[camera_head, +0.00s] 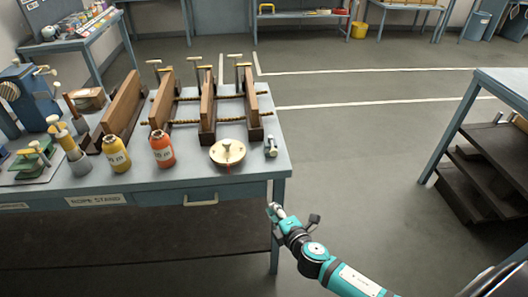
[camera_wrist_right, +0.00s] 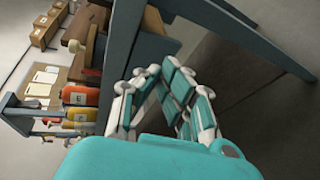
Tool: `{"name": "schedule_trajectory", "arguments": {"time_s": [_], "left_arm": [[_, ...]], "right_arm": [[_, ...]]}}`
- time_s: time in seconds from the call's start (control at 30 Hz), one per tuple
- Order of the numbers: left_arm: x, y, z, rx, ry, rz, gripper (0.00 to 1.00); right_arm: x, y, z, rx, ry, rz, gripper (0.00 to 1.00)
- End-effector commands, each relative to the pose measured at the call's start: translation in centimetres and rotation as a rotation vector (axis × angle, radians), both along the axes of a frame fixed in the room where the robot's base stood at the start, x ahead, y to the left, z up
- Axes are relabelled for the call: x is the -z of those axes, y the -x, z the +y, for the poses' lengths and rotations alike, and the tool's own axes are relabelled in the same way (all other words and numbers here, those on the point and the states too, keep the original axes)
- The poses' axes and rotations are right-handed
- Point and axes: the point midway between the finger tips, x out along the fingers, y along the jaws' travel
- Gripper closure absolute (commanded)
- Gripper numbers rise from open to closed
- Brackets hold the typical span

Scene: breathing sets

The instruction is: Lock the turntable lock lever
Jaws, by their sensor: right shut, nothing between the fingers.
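A round cream turntable (camera_head: 228,152) with a brass-coloured knob in its middle lies near the front right of the workbench. A thin reddish-brown piece shows at its front edge; I cannot tell if this is the lock lever. A small grey-green fitting with a pale top (camera_head: 271,147) stands to its right, near the bench's right edge. My right gripper (camera_head: 275,210) is shut and empty, in front of the bench's right front corner, apart from the turntable. In the right wrist view its teal and white fingers (camera_wrist_right: 165,85) show near the bench frame. My left gripper is out of view.
Orange (camera_head: 162,150) and yellow (camera_head: 117,155) bottles stand left of the turntable on the workbench (camera_head: 190,184). Wooden clamped boards (camera_head: 208,105) stand behind it. A bench leg (camera_head: 276,240) is close to my right gripper. Open floor lies right, before a shelf rack (camera_head: 490,165).

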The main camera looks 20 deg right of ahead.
Motion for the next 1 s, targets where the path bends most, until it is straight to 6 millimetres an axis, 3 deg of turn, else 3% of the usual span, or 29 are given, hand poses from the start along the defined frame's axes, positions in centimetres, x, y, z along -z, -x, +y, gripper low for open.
{"name": "schedule_trajectory", "arguments": {"time_s": [0.03, 0.1, 0.2, 0.3, 0.77, 1.0], "left_arm": [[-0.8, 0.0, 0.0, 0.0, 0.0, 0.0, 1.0], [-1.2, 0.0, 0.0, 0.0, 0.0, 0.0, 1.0], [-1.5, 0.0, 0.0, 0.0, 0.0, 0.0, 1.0], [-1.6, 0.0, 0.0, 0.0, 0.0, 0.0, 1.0], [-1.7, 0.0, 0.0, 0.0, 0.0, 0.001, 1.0], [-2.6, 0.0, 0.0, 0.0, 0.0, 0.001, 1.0]], "right_arm": [[-3.5, -0.5, 0.7, -0.029, 0.041, -0.056, 1.0], [-6.7, -0.9, 1.4, -0.057, 0.091, -0.119, 1.0], [-9.8, -1.1, 2.0, -0.08, 0.138, -0.18, 1.0], [-11.2, -1.1, 2.4, -0.091, 0.16, -0.209, 1.0], [-11.4, -1.7, 2.5, -0.092, 0.164, -0.216, 1.0], [-11.3, -5.7, 2.7, -0.09, 0.164, -0.217, 1.0]]}}
